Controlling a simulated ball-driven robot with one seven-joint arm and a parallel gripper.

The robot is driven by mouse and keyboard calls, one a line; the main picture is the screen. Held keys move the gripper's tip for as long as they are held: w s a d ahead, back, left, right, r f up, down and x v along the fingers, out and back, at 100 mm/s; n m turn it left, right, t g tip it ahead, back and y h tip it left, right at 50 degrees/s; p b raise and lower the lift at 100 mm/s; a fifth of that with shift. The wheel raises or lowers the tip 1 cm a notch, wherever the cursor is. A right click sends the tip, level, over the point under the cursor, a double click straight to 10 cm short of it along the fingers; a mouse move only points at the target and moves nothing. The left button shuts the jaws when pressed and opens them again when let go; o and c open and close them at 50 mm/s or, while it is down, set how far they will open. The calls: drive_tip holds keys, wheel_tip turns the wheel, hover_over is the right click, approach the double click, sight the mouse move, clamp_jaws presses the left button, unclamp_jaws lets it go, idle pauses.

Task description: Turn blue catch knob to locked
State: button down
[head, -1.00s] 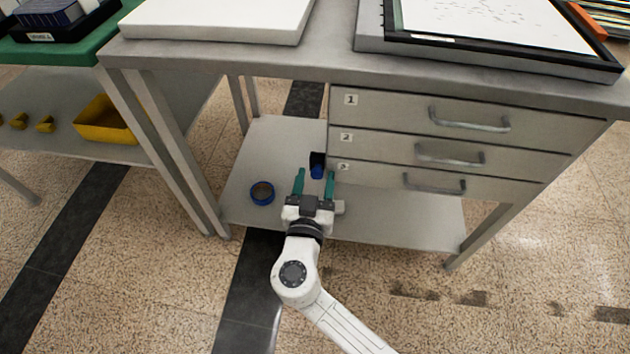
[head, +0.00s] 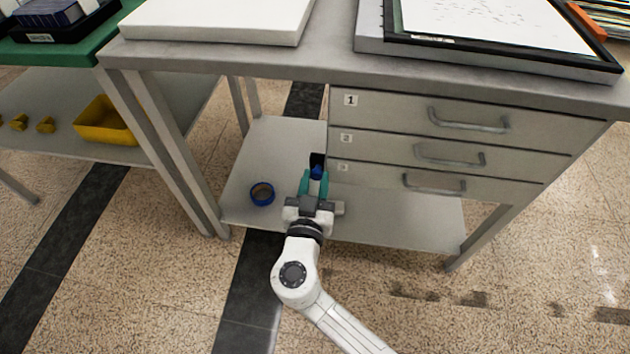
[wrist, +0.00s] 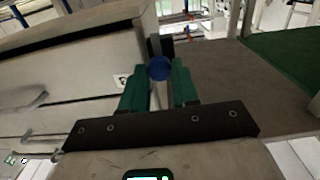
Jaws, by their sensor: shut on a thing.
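The blue catch knob (head: 317,171) sits on a dark plate (head: 317,158) at the left side of the drawer unit, beside the lower drawers. It also shows in the wrist view (wrist: 159,68), between the tips of my green fingers. My gripper (head: 316,178) is shut on the knob, one finger on each side; it also shows in the wrist view (wrist: 159,75). The fingers hide part of the knob, and I cannot tell its turned position.
The drawer unit has three drawers with bar handles (head: 435,184) to the right. A blue ring-shaped roll (head: 262,193) lies on the lower shelf (head: 240,208), left of my gripper. A table leg (head: 175,150) stands further left, and a yellow bin (head: 104,122) is on the neighbouring shelf.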

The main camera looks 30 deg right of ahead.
drive_tip(key=shift+n, duration=0.3)
drive_tip(key=n+b, duration=0.1)
drive_tip(key=n, duration=0.2)
drive_tip(key=shift+n, duration=0.4)
drive_tip(key=n, duration=0.4)
drive_tip(key=shift+n, duration=0.3)
drive_tip(key=n+p, duration=0.1)
drive_tip(key=n, duration=0.4)
drive_tip(key=shift+a, duration=0.1)
drive_tip(key=shift+f+n+p, duration=0.15)
drive_tip(key=shift+n+p, duration=0.6)
drive_tip(key=shift+n, duration=1.25)
drive_tip(key=c, duration=0.9)
unclamp_jaws()
drive_tip(key=shift+o, duration=0.2)
